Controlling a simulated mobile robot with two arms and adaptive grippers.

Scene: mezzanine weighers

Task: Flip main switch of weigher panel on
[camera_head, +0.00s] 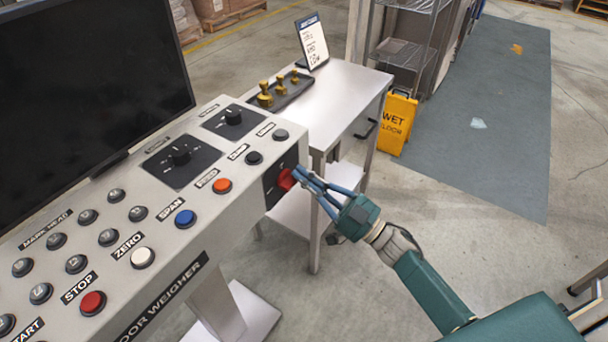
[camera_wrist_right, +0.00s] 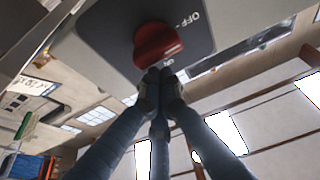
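The weigher panel (camera_head: 215,150) is a light grey console with a black plate (camera_head: 283,170) on its right end face. A red switch knob (camera_head: 287,180) sits on that plate and also shows large in the right wrist view (camera_wrist_right: 157,44). There, "OFF" is lettered to its upper right and a partly covered "ON" below it. My right gripper (camera_head: 300,176) is at the knob. In the wrist view its blue fingers (camera_wrist_right: 160,78) come together at the knob's lower edge, with the knob not between them. Whether they touch it is unclear. My left gripper is not in view.
A black monitor (camera_head: 95,85) stands behind the panel's buttons and dials. A steel table (camera_head: 345,90) with a dark tray (camera_head: 280,92) of brass weights and a small sign (camera_head: 312,42) is close behind the switch. A yellow wet-floor sign (camera_head: 396,122) stands beyond.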

